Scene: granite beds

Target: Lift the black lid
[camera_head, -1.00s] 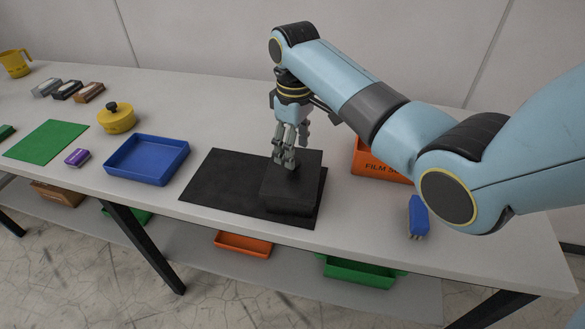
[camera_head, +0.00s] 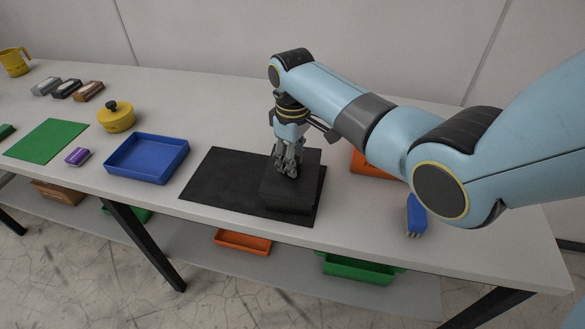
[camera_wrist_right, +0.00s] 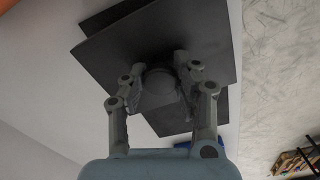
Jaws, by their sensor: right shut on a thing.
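The black lid (camera_head: 291,195) is a flat dark square at the right part of the black mat (camera_head: 220,185) in the head view. It fills the upper middle of the right wrist view (camera_wrist_right: 190,30), with a round knob (camera_wrist_right: 158,88) at its centre. My right gripper (camera_head: 286,172) points down at the lid's top and is shut on the knob. In the right wrist view its fingers (camera_wrist_right: 160,80) stand on both sides of the knob. The head view cannot show whether the lid touches what is under it. My left gripper is not in view.
A blue tray (camera_head: 147,158) stands left of the mat. A yellow pot (camera_head: 116,119), a purple box (camera_head: 77,156) and a green mat (camera_head: 46,139) lie further left. An orange bin (camera_head: 372,163) and a blue brush (camera_head: 416,214) are at the right, partly behind my arm.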

